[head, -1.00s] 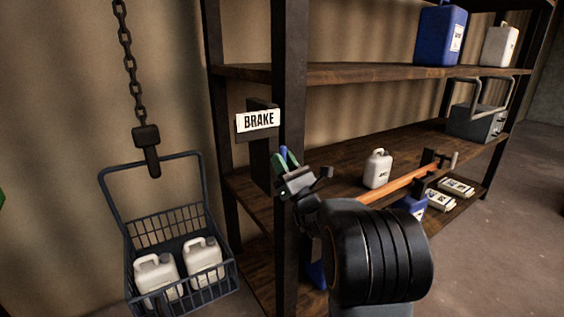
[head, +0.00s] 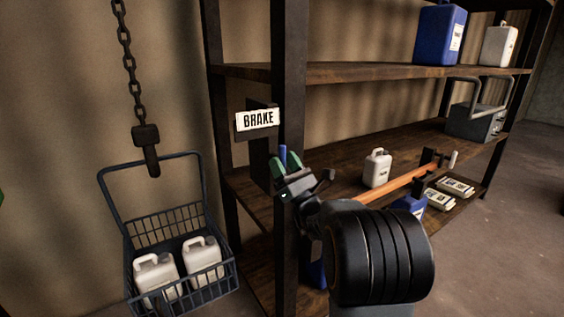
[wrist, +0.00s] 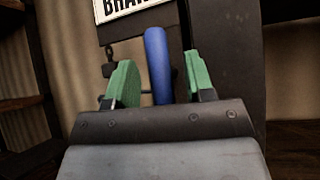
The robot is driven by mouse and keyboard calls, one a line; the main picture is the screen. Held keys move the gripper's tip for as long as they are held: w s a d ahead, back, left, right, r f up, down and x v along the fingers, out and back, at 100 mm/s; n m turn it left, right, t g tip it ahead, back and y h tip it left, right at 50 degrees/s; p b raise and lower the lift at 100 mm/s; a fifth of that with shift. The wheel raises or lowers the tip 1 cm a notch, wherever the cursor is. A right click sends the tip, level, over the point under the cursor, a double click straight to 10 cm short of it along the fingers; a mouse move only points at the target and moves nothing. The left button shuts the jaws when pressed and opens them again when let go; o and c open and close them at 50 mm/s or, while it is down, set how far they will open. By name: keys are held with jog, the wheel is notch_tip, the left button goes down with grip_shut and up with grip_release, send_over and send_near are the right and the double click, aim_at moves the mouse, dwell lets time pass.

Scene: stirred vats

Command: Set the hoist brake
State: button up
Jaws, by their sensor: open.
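The BRAKE sign (head: 257,119) is fixed to a dark bracket on the shelf post, and its lower edge shows at the top of the wrist view (wrist: 125,8). Below it stands a blue lever handle (wrist: 158,62), seen small in the head view (head: 283,154). My gripper (head: 286,162) is open, with one green finger on each side of the blue handle. In the wrist view the handle stands upright between the fingers (wrist: 160,82), with a gap visible on both sides. The handle's lower end is hidden behind my gripper body.
A dark basket (head: 182,290) with two white jugs hangs by a chain (head: 129,60) at left. The shelf post (head: 290,100) is close to my gripper.

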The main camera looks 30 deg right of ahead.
jog(key=b+v, duration=0.2)
jog(key=v, duration=1.1)
jog(key=w+a+f+n+g+y, duration=0.1)
jog(key=a+f+n+g+y, duration=0.4)
jog(key=a+f+n+g, duration=0.4)
jog(key=s+a+f+n+g+h+p, duration=0.15)
jog(key=s+a+f+n+g, duration=0.25)
jog(key=s+a+n+g, duration=0.6)
jog(key=s+d+n+g+h+p, duration=0.35)
jog(key=d+n+g+h, duration=0.25)
jog(key=n+h, duration=0.2)
notch_tip(320, 180, up, 9)
jog(key=a+n+t+h+p, duration=0.1)
jog(key=n+t+h+p, duration=0.1)
jog(key=n, duration=0.4)
jog(key=h+p, duration=0.1)
jog(key=p, duration=0.1)
jog(key=shift+a+t+p, duration=0.3)
jog(key=shift+a+t, duration=0.05)
jog(key=shift+t, duration=0.05)
